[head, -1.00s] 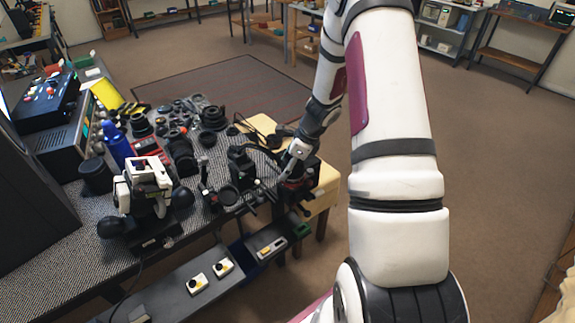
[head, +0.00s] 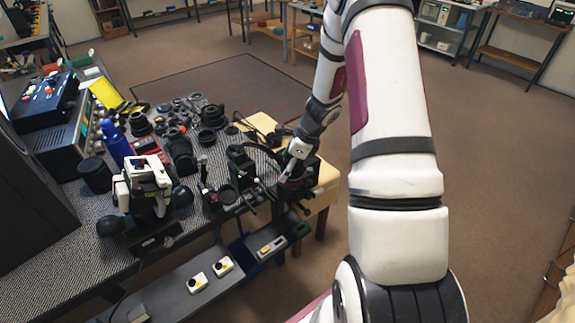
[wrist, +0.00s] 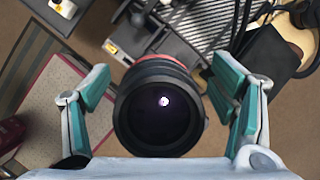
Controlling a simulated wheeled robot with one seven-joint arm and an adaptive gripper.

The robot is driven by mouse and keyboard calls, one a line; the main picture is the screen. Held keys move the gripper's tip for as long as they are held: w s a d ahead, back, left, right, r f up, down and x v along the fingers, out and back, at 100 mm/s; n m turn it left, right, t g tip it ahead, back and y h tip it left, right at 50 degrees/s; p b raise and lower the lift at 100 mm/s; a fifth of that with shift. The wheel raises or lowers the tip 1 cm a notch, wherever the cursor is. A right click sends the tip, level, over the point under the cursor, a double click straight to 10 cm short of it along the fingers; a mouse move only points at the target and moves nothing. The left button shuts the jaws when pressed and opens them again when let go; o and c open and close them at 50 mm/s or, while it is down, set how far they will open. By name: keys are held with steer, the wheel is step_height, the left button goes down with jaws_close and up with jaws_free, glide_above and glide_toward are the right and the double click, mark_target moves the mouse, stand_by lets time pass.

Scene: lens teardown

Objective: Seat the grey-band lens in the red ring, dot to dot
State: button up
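In the wrist view a black lens barrel (wrist: 158,115) faces the camera end-on, its dark glass showing a small bright reflection. A red ring (wrist: 172,62) shows as an arc behind its far edge; I cannot tell whether the barrel is seated in it. No grey band or dot is visible, so I cannot confirm that this is the grey-band lens. My gripper (wrist: 160,88) is open, with teal-padded fingers on either side of the barrel and gaps visible beside it. In the head view my gripper (head: 293,187) is small and dark at the bench's right front corner.
The patterned bench (head: 75,235) is crowded with lenses and parts. A white-and-black device (head: 148,185) stands left of my gripper, near a blue bottle (head: 115,143). A grey shelf (head: 180,298) with small white-and-yellow boxes runs along the front. Open floor lies right.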

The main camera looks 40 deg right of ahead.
steer(key=v, duration=1.2)
stand_by(0.5)
